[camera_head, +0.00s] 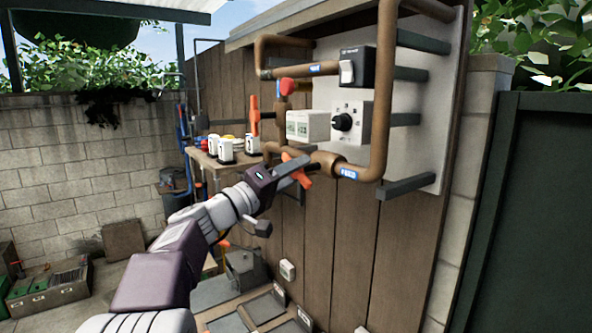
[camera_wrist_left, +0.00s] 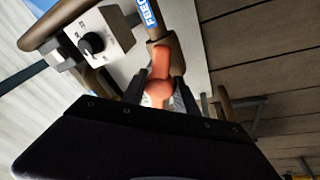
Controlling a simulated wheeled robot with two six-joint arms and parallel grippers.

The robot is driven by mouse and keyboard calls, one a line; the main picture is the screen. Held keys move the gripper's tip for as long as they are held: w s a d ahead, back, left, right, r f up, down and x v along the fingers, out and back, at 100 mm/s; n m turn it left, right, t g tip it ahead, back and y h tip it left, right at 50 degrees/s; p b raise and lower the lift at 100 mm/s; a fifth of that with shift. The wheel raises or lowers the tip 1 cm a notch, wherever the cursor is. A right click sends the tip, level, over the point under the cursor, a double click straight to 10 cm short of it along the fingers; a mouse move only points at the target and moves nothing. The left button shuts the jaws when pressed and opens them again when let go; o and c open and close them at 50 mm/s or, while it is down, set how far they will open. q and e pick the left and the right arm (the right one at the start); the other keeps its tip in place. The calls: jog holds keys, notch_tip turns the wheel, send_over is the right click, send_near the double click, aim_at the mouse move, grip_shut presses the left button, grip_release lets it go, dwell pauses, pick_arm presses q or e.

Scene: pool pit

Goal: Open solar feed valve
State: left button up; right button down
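The solar feed valve has an orange handle (camera_head: 303,175) on the brown copper pipe marked FEED (camera_head: 349,173), low on the wall panel. My left gripper (camera_head: 298,171) reaches up to it from the lower left. In the left wrist view the orange handle (camera_wrist_left: 158,84) stands between the two dark fingers of my left gripper (camera_wrist_left: 160,92). I cannot tell whether the fingers press on it or only stand around it. The fingers hide part of the handle and valve body in the head view. My right gripper is not in view.
A grey control box with a black knob (camera_head: 342,122) sits just above the valve. A red knob (camera_head: 287,87) and a separate orange handle (camera_head: 254,116) are at the upper left. A wooden bench (camera_head: 213,160) with white bottles stands behind my left arm.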

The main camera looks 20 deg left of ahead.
pick_arm(q)
grip_shut()
jog(key=shift+f+n+y+b, duration=0.3)
jog(key=shift+n+b, duration=0.7)
jog(key=shift+b, duration=0.2)
jog(key=n, duration=0.2)
jog(key=shift+r+n+y+b, duration=0.25)
jog(key=shift+n+y+b, duration=0.05)
jog(key=shift+y+b, duration=0.1)
jog(key=shift+r+n+y, duration=0.1)
jog(key=shift+n+y, duration=0.3)
jog(key=shift+n, duration=0.5)
jog(key=o, duration=1.1)
grip_release()
jog(key=shift+c, duration=0.2)
